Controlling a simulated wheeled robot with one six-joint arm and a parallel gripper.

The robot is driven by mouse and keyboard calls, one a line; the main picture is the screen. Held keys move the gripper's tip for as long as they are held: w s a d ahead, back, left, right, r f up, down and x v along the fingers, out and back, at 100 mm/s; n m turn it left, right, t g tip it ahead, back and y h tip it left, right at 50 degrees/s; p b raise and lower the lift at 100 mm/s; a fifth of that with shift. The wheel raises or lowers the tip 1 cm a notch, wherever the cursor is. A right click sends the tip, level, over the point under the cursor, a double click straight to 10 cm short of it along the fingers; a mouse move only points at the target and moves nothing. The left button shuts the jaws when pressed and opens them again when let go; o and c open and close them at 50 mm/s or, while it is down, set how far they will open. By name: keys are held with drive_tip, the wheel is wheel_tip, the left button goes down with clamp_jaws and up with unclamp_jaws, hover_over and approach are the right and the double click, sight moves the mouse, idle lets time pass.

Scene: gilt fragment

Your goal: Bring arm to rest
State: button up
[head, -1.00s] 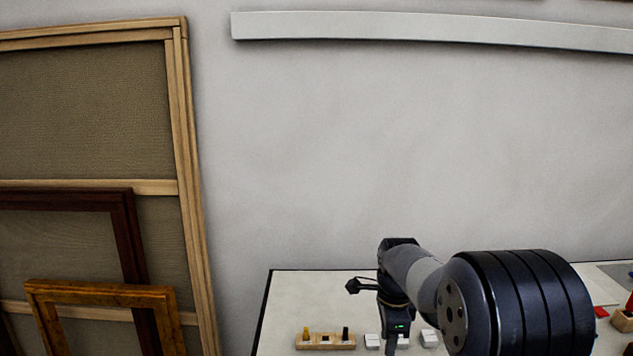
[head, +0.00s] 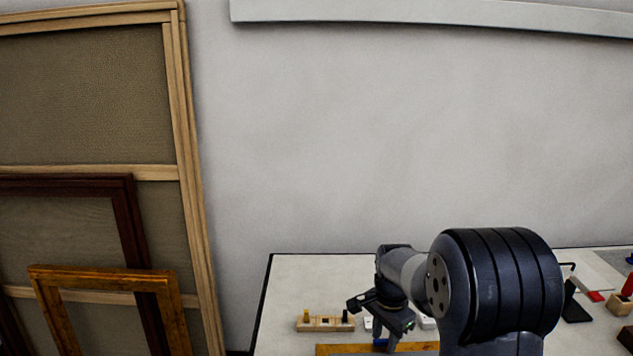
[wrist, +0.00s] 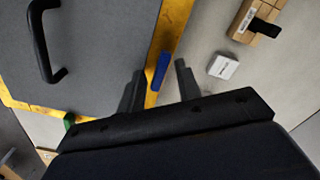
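My gripper (wrist: 158,68) is open in the wrist view, its two dark fingers apart. A blue piece (wrist: 161,70) lies on a gilt edge (wrist: 172,35) and appears between the fingertips; I see no finger touching it. The gilt edge borders a grey panel (wrist: 95,60) with a black handle. In the head view my gripper (head: 376,309) is over the table, partly hidden by my arm. The gilt edge (head: 345,350) and the blue piece (head: 380,342) show below it.
A wooden rack (head: 325,324) with small yellow and black items stands left on the white table (head: 290,290). White blocks (head: 427,323) are beside it. Red items (head: 595,296) and a black stand (head: 574,303) are at right. Picture frames (head: 155,282) lean on the left wall.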

drive_tip(key=shift+n, duration=1.7)
drive_tip(key=shift+r, duration=0.15)
